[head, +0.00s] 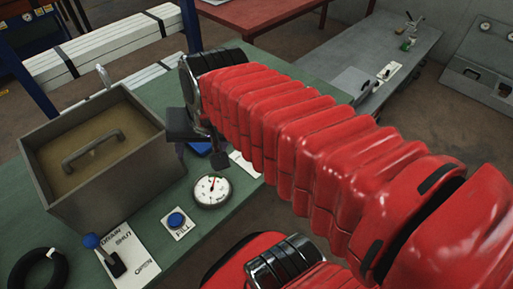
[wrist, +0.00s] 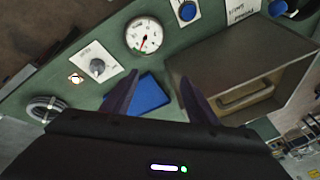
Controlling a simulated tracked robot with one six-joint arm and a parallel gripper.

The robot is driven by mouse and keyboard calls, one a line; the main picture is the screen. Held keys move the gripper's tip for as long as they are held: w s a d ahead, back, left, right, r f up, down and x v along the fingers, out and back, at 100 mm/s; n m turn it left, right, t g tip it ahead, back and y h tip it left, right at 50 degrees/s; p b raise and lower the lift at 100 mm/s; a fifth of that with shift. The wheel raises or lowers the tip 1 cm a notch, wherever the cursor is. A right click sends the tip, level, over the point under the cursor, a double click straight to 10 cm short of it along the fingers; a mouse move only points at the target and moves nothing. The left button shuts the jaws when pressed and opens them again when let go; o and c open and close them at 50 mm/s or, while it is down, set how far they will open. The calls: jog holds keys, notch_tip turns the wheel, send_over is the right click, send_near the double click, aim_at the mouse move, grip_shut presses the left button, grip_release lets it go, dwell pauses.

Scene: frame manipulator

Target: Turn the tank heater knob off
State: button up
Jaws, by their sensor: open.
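A grey knob (wrist: 97,67) on a white plate stands left of centre in the wrist view. It looks like the heater knob, but its label and pointer setting are too small to read. In the head view I cannot make out the knob; my red arm covers that part of the bench. The grey tank (head: 50,190) stands at the left in the head view; in the wrist view it is at the right (wrist: 205,62). My gripper (wrist: 157,86) is open and empty, its dark fingers apart above the green bench, with the knob beyond and left of the left finger.
A round gauge (head: 212,191) and a blue fill button (head: 176,220) sit beside the tank. A blue-tipped drain lever (head: 113,262) rises near the front. A blue flat object (wrist: 151,94) lies beneath the fingers. A coiled metal part (wrist: 46,108) lies at the wrist view's left.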

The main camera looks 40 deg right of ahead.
jog(key=s+d+f+m+y, duration=0.1)
jog(key=d+f+m, duration=0.1)
jog(key=d+m, duration=0.8)
jog(key=s+d+f+m, duration=0.2)
jog(key=d+f+m, duration=0.1)
jog(key=d+m, duration=0.7)
jog(key=m, duration=0.4)
jog(key=shift+d+y, duration=0.4)
jog(key=shift+w+f, duration=0.1)
jog(key=x, duration=1.3)
jog(key=shift+a+f, duration=0.1)
jog(key=shift+f, duration=0.35)
